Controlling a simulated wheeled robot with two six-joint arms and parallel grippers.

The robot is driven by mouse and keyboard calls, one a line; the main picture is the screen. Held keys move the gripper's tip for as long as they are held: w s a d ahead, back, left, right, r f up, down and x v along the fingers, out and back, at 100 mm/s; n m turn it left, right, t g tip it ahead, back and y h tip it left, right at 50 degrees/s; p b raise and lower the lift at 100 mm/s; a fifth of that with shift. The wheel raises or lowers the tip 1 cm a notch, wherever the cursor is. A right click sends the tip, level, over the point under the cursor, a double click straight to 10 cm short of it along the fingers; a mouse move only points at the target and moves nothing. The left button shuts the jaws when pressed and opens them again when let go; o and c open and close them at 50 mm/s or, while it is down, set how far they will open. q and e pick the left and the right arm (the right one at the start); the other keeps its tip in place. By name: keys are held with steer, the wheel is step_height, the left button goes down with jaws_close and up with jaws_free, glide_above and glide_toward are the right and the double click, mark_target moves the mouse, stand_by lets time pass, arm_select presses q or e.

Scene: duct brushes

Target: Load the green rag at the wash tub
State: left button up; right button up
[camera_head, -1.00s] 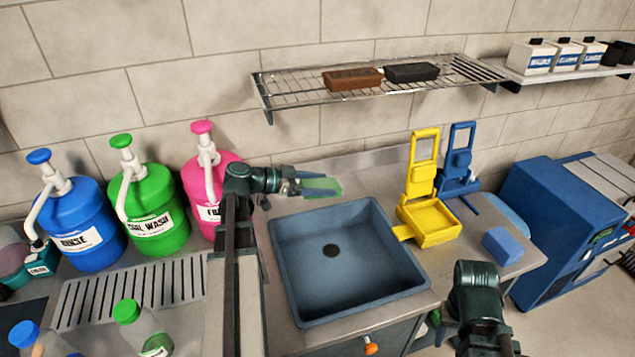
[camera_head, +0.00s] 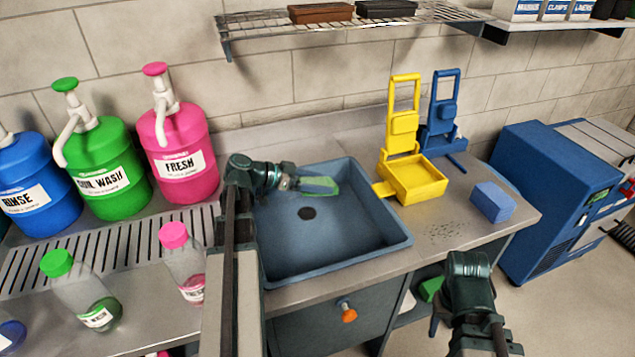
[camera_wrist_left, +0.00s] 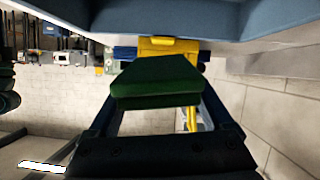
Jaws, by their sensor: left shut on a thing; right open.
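The green rag (camera_head: 320,186) is held in my left gripper (camera_head: 298,183), over the back part of the blue-grey wash tub (camera_head: 350,232). I cannot tell whether it touches the tub. In the left wrist view the rag (camera_wrist_left: 156,82) fills the space between the fingers, and a blue-grey wall, likely the tub's (camera_wrist_left: 265,22), crosses the top. My right gripper (camera_head: 468,272) is at the lower right, in front of the counter and apart from the tub; its jaws are mostly hidden by the wrist.
A yellow wringer-like stand (camera_head: 414,182) and a blue one (camera_head: 443,125) stand right of the tub. A blue block (camera_head: 492,202) lies on the counter near dark specks. Pump jugs, including a pink one (camera_head: 180,150), stand at left. A wire shelf (camera_head: 260,27) hangs above.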

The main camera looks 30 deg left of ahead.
mark_target(318, 182)
arm_select(q)
steer(key=shift+f, duration=0.1)
step_height(318, 182, down, 12)
steer(key=b, duration=1.2)
steer(key=shift+r, duration=0.3)
step_height(318, 182, up, 10)
steer(key=p, duration=1)
steer(key=shift+f, duration=0.1)
stand_by(2.2)
step_height(318, 182, up, 4)
steer(key=p, duration=0.4)
stand_by(0.4)
step_height(318, 182, up, 2)
steer(key=shift+r+p, duration=0.15)
steer(key=shift+p, duration=1.05)
